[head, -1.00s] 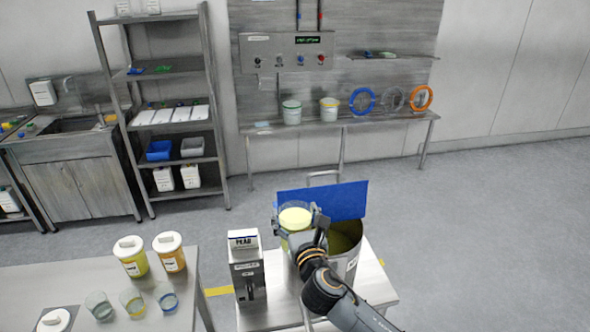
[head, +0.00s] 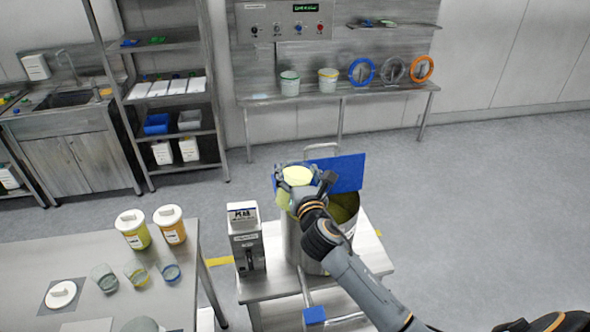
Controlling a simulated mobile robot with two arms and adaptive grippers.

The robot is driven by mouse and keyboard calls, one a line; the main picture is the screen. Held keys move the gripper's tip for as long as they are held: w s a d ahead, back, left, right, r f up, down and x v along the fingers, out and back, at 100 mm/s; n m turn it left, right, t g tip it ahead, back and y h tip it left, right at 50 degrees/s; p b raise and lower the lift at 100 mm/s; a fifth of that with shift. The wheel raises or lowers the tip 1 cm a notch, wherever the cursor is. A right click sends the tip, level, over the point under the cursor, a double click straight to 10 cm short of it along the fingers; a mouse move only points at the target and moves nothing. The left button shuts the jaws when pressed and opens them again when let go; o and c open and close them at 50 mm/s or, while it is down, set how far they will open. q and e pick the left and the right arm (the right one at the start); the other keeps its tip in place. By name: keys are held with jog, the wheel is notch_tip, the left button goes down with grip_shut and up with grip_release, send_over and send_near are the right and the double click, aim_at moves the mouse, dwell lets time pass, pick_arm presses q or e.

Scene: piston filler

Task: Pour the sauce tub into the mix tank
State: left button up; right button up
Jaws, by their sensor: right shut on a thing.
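The sauce tub (head: 298,175), with a pale yellow top, is held by my right gripper (head: 301,189), which is shut on it. The gripper and wrist hide most of the tub's side, so I cannot tell its tilt exactly. The tub is raised at the left side of the mix tank (head: 312,250), a wide steel vessel with a dark yellowish inside. The tank's mouth shows to the right of the gripper. My right arm covers part of the tank's front. My left gripper is not in view.
The tank stands on a steel table (head: 372,258) beside a grey dispenser unit (head: 246,240). A blue panel (head: 345,170) rises behind the tank. A left table (head: 60,255) holds two lidded tubs and several cups. Open floor lies to the right.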

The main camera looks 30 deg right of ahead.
jog(key=shift+s+d+f+m+b, duration=0.15)
jog(key=shift+f+m+b, duration=0.35)
jog(key=shift+b, duration=0.3)
jog(key=shift+d+f+m+b, duration=0.4)
jog(key=shift+f+m+b, duration=0.35)
jog(key=shift+b, duration=0.45)
jog(key=s+d+f+m+b, duration=0.2)
jog(key=d+f+m+b, duration=0.3)
jog(key=m, duration=1)
jog(key=shift+d+f+m, duration=0.35)
jog(key=shift+d+f, duration=0.6)
jog(key=shift+d, duration=0.3)
jog(key=shift+a, duration=0.1)
